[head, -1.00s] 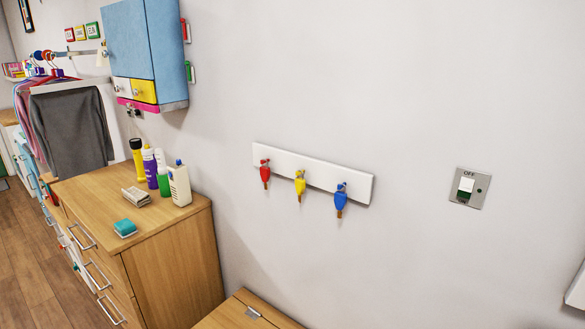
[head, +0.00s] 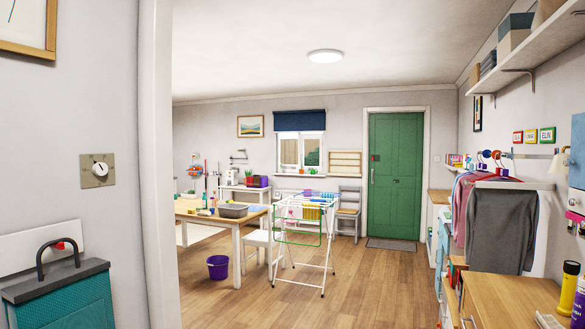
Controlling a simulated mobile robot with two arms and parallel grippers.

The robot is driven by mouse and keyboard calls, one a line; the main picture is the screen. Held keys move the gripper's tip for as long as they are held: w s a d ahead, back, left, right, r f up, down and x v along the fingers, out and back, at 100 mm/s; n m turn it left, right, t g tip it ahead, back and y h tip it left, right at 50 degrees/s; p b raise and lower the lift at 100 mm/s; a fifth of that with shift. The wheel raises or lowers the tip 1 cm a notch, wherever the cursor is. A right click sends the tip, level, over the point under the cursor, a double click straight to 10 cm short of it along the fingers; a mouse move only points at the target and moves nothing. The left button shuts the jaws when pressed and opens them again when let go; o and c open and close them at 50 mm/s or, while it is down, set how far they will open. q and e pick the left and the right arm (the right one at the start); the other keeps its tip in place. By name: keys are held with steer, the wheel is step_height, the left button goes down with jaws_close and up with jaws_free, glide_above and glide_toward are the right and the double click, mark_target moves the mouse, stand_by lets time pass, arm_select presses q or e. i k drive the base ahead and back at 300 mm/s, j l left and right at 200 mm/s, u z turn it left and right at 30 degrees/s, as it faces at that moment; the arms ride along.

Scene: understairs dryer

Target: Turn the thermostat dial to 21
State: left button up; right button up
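A beige square plate with a round white dial (head: 98,170) is fixed to the wall at the left in the head view. A dark pointer mark shows on the dial. Its markings are too small to read, so I cannot tell its setting or confirm that it is the thermostat. Neither of my grippers shows in the head view.
A teal box with a dark lid and handle (head: 60,295) stands below the dial. A wall edge (head: 155,160) is just right of it. Beyond are a wooden table (head: 240,228), a drying rack (head: 308,240), a purple bucket (head: 217,267) and open wooden floor (head: 345,300).

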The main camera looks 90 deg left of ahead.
mark_target(99, 169)
steer(key=u, duration=3.85)
